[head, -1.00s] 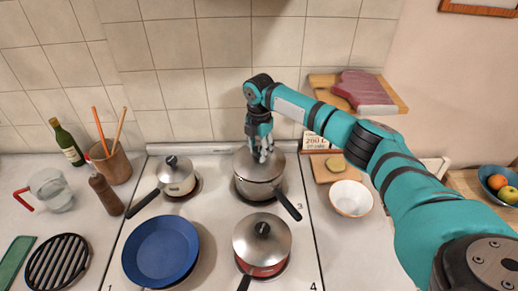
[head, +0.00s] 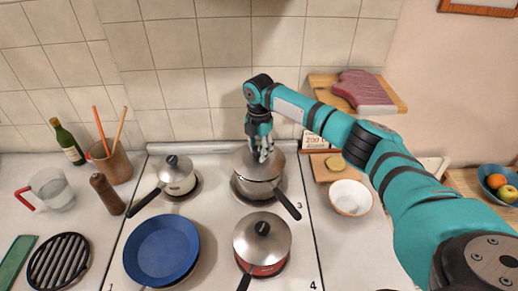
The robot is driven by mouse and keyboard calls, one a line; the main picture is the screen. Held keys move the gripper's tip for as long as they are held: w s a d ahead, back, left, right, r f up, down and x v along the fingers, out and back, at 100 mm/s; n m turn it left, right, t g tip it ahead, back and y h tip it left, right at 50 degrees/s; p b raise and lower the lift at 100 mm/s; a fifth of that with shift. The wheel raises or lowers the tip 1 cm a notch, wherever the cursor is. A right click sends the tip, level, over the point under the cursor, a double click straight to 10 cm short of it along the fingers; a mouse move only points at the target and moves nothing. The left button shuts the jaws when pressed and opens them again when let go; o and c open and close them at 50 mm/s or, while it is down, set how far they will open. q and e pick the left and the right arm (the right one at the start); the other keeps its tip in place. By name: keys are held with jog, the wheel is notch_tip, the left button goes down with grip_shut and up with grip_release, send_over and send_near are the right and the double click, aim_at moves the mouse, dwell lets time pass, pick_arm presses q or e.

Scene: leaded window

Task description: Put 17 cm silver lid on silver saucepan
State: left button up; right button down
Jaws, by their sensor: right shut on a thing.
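The silver saucepan (head: 259,189) stands on the back right burner, its dark handle pointing to the lower right. A silver lid (head: 246,163) sits over the top of the saucepan, and it looks level with the rim. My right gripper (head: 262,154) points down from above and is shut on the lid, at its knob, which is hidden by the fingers. Whether the lid is fully seated cannot be told exactly. My left gripper is not in view.
A small lidded pot (head: 178,179) stands back left on the stove. A blue pan (head: 162,250) and a red pot with a silver lid (head: 262,240) stand in front. A white bowl (head: 350,197) and a cutting board (head: 326,171) lie to the right.

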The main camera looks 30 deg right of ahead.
jog(key=shift+f, duration=0.5)
dwell(0.9)
jog(key=shift+c, duration=1.4)
grip_release()
jog(key=shift+r+p, duration=0.1)
jog(key=shift+p, duration=0.25)
jog(key=shift+r+p, duration=1.15)
jog(key=shift+r, duration=0.05)
jog(key=shift+r+p, duration=0.65)
jog(key=shift+r, duration=1.55)
